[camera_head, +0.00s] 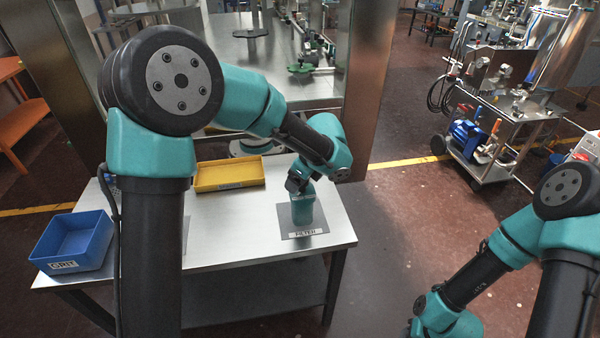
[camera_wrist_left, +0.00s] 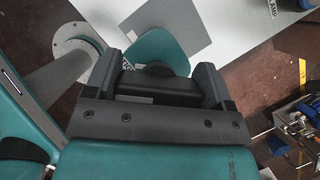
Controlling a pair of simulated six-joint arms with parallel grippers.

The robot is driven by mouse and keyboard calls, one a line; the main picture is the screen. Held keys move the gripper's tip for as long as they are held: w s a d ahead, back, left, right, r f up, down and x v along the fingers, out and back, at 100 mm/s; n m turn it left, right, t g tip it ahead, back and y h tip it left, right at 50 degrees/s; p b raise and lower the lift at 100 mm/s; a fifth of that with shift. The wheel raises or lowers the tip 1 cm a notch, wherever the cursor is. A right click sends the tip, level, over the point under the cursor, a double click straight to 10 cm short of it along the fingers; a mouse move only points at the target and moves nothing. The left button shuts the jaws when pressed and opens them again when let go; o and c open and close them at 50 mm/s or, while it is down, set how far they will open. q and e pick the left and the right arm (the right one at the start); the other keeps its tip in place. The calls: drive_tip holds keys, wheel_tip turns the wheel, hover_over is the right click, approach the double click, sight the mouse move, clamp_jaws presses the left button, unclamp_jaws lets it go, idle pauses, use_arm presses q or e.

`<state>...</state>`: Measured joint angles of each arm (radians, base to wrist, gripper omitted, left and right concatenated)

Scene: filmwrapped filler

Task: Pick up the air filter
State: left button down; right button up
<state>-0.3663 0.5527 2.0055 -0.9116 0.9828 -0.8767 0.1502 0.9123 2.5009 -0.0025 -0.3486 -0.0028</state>
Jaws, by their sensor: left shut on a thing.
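The air filter (camera_head: 303,211) is a teal upright cylinder over the grey mat marked FILTER (camera_head: 322,226), near the table's right front corner. My left gripper (camera_head: 301,189) is above it, shut on its top. In the left wrist view, the teal filter (camera_wrist_left: 163,47) shows beyond the fingers of my left gripper (camera_wrist_left: 163,78), with a dark part at its near edge. Whether its base touches the mat is hard to tell. My right arm enters at the lower right of the head view; its gripper is not in view.
A yellow tray (camera_head: 230,184) stands at the back of the metal table (camera_head: 240,232), and a blue bin marked GRIT (camera_head: 62,266) at its left. The tabletop between is mostly clear. A wheeled cart (camera_head: 490,160) stands on the floor at the right.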

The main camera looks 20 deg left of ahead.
use_arm(q)
drive_tip(key=s+d+r, duration=0.1)
drive_tip(key=s+d, duration=0.2)
drive_tip(key=s, duration=0.8)
drive_tip(key=shift+s+d, duration=0.15)
drive_tip(key=shift+s, duration=0.25)
drive_tip(key=shift+r, duration=0.1)
